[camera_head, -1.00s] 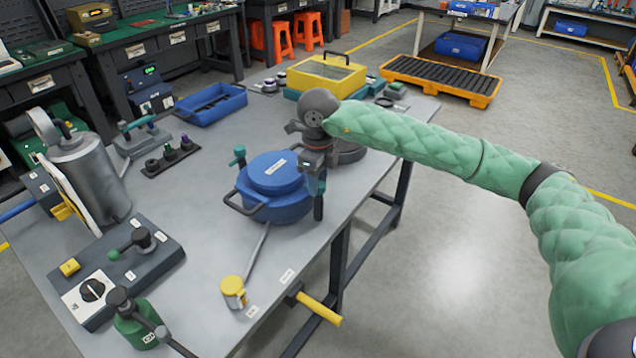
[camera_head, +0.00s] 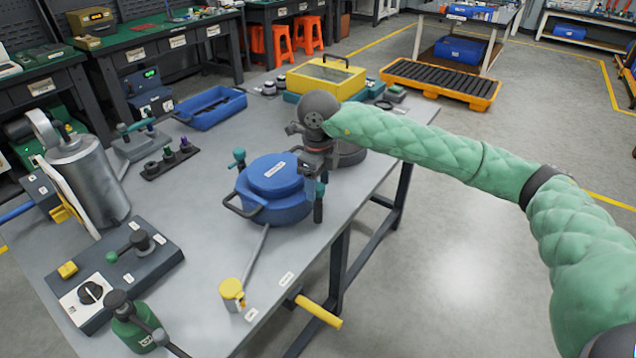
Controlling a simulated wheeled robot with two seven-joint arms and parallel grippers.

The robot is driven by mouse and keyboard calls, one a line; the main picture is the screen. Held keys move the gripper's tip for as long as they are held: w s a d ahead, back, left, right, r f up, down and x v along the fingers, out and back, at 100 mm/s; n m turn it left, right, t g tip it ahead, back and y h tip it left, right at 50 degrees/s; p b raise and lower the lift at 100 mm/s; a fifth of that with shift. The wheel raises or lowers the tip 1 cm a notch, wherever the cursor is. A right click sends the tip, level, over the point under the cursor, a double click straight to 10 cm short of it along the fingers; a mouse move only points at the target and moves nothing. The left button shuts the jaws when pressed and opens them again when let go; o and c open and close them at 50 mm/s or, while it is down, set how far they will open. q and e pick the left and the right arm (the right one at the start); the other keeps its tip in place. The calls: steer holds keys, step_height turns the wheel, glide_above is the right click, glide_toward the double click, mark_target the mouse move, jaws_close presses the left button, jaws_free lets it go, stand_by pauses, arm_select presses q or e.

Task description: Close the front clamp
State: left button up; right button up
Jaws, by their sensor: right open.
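A blue round pot-like vessel (camera_head: 272,190) with a lid stands on the grey table (camera_head: 190,230). A clamp with a teal top (camera_head: 239,157) stands at its left rear edge. Another clamp with a dark handle (camera_head: 318,208) hangs on its right side, with a teal part just above. My right gripper (camera_head: 312,178) is at the vessel's right side by this clamp, pointing down. It is open. Its fingertips are small and partly merge with the clamp, so I cannot tell whether they touch it. My left gripper is not in view.
A yellow-capped piece (camera_head: 232,293) with a rod lies in front of the vessel. A metal cylinder (camera_head: 90,178) and a dark switch panel (camera_head: 120,270) stand at the left. A blue tray (camera_head: 211,106) and a yellow case (camera_head: 326,76) are at the back. A dark round part sits behind my gripper.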

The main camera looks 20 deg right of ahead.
steer(key=m, duration=0.4)
steer(key=shift+f, duration=0.1)
steer(key=m, duration=0.3)
steer(key=shift+m, duration=0.4)
steer(key=c, duration=0.9)
steer(key=o, duration=0.9)
